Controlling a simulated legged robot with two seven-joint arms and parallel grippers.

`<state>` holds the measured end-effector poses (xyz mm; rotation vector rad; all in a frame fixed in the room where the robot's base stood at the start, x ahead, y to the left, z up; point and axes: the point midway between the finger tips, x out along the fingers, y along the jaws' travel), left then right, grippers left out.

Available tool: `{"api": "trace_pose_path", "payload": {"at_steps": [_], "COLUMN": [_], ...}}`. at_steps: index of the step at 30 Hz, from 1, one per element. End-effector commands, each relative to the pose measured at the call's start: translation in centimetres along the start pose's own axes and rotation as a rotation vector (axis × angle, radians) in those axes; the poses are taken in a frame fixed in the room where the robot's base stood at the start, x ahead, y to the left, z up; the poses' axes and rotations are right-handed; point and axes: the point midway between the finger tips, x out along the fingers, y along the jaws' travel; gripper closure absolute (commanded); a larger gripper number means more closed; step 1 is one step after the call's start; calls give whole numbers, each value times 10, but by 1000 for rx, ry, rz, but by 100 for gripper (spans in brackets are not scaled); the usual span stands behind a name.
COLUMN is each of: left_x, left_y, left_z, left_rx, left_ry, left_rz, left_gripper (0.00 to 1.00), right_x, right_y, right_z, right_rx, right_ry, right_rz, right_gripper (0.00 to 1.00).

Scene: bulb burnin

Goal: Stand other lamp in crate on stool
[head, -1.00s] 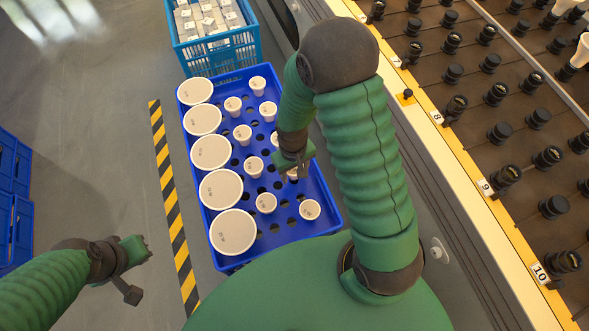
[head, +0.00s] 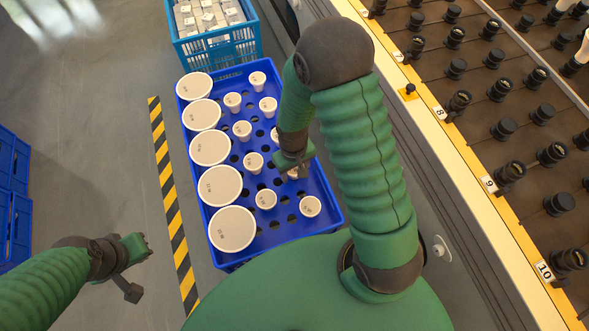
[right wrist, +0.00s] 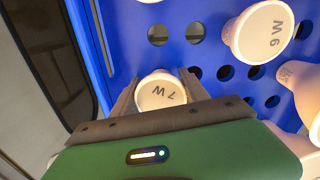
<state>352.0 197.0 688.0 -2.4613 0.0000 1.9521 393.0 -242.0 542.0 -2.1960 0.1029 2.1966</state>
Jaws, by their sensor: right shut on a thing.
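My right gripper (head: 296,172) reaches down into the blue crate (head: 225,262) at its right side. In the right wrist view its two fingers are shut around a small white lamp marked 7 W (right wrist: 158,94); only a sliver of it shows in the head view. The lamp is upright over the crate's perforated floor; I cannot tell whether its base is in a hole. Other small white lamps (head: 266,200) and large round lamps (head: 232,229) stand in the crate. My left gripper (head: 138,248) hangs empty left of the crate; its opening is unclear. The stool is hidden.
A lighter blue crate (head: 222,45) with white boxes stands behind. A socket rack (head: 500,130) with a yellow numbered edge runs along the right. Blue crates (head: 12,200) stand at far left. Black-yellow tape (head: 172,215) marks the floor; the floor left of it is open.

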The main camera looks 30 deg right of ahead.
Motion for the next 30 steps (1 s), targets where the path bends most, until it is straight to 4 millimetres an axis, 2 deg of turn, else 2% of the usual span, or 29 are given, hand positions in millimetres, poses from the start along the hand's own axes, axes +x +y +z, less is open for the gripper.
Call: {"api": "trace_pose_path", "payload": {"at_steps": [8,9,14,23,26,30], "left_x": [6,5,5,4,-2,-19], "left_y": [0,0,0,0,0,0], "left_z": [1,1,1,1,-1,-4], "left_rx": [0,0,0,0,0,0], "left_ry": [0,0,0,0,0,0], "left_rz": [0,0,0,0,0,0], "left_gripper": [100,100,100,100,100,100], "right_x": [9,9,9,7,-6,-42], "right_y": [0,0,0,-1,0,0], "right_z": [0,0,0,0,0,-1], "right_rx": [0,0,0,-1,0,0], "right_ry": [1,1,0,0,1,5], "right_rz": [0,0,0,-1,0,0], "right_gripper": [88,45,24,22,22,22]}}
